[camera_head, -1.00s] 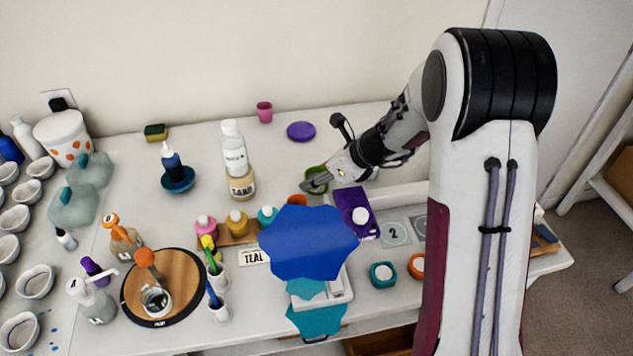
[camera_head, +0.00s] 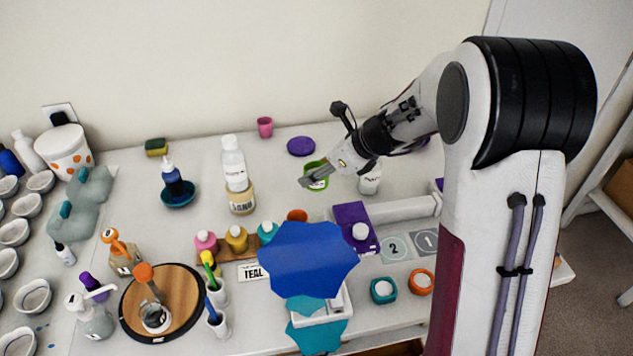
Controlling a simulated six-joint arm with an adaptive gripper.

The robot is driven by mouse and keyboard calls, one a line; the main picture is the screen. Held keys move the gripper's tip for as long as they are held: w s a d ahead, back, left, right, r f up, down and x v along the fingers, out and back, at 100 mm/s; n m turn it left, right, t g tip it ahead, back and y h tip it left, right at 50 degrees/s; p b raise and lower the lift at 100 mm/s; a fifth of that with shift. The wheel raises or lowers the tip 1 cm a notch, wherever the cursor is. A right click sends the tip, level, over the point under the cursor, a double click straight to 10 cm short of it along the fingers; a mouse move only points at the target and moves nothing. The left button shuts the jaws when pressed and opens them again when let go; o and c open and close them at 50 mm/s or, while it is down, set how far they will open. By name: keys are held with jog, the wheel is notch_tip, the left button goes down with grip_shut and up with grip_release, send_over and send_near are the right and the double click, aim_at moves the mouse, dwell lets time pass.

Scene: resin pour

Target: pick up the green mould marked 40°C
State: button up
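The green mould (camera_head: 316,168) is a small round green piece with a pale label on its front; the writing is too small to read. It is at my gripper (camera_head: 307,182), right of the middle of the table. The fingers look closed on its rim, and part of the mould is hidden behind them. The mould appears a little above the table.
A purple disc (camera_head: 301,146) and a pink cup (camera_head: 265,127) are behind. A white jar (camera_head: 370,181) stands right of the gripper. The sand jar (camera_head: 241,199) is to the left. A purple box (camera_head: 352,216) and a blue sheet (camera_head: 308,262) are in front.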

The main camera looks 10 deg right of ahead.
aim_at(307, 165)
jog(key=shift+r, duration=1.75)
